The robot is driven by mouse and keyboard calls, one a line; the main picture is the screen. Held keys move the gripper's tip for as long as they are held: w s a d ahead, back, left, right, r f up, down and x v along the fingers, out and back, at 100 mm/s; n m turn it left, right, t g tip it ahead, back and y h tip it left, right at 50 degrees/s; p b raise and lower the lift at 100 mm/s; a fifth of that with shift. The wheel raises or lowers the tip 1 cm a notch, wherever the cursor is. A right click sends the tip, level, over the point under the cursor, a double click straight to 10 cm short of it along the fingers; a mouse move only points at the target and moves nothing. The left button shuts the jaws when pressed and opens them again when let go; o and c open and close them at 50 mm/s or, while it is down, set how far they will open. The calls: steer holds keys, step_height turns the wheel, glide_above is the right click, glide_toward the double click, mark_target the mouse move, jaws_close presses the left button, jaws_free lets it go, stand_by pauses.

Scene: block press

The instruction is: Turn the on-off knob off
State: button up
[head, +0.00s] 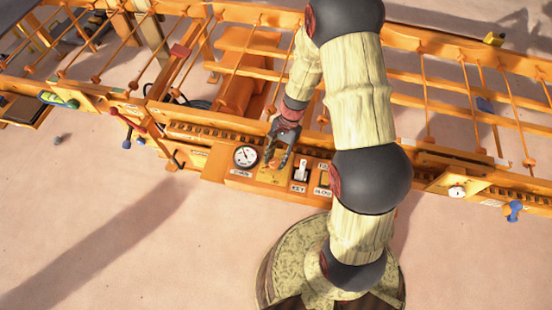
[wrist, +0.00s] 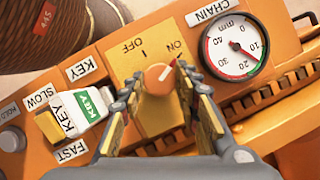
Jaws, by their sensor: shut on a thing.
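The on-off knob (wrist: 157,80) is a round orange dial on a yellow plate (wrist: 118,62) in the wrist view. Its red-and-white pointer is turned toward the ON label, and the OFF label is beside it; both read upside down. My gripper (wrist: 160,88) has one finger on each side of the knob and is shut on it. In the head view my gripper (head: 277,157) reaches down onto the orange control panel, between the gauge and the key switch. The knob is mostly hidden there by the fingers.
A white CHAIN gauge (wrist: 236,45) sits close to the right finger in the wrist view. A key switch (wrist: 75,112) with a white and green tag, marked SLOW and FAST, is close on the left. The orange machine frame (head: 215,125) with rails stands behind the panel.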

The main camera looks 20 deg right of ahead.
steer(key=shift+n+p, duration=0.3)
steer(key=shift+r+n+g+h+p, duration=0.15)
steer(key=shift+n+g+h+p, duration=0.25)
steer(key=shift+n+p, duration=0.55)
steer(key=n+p, duration=0.1)
steer(key=n, duration=0.1)
steer(key=n+g+h+p, duration=0.1)
steer(key=n, duration=0.1)
steer(key=shift+w+a, duration=0.15)
steer(key=n+h+p, duration=0.1)
steer(key=n+p, duration=0.1)
steer(key=n, duration=0.1)
steer(key=shift+a+g, duration=0.1)
steer(key=shift+g, duration=0.2)
steer(key=shift+n+h+p, duration=0.75)
steer(key=shift+n+h, duration=0.15)
steer(key=shift+n, duration=1.15)
steer(key=o, duration=1.1)
steer(key=shift+o, duration=0.2)
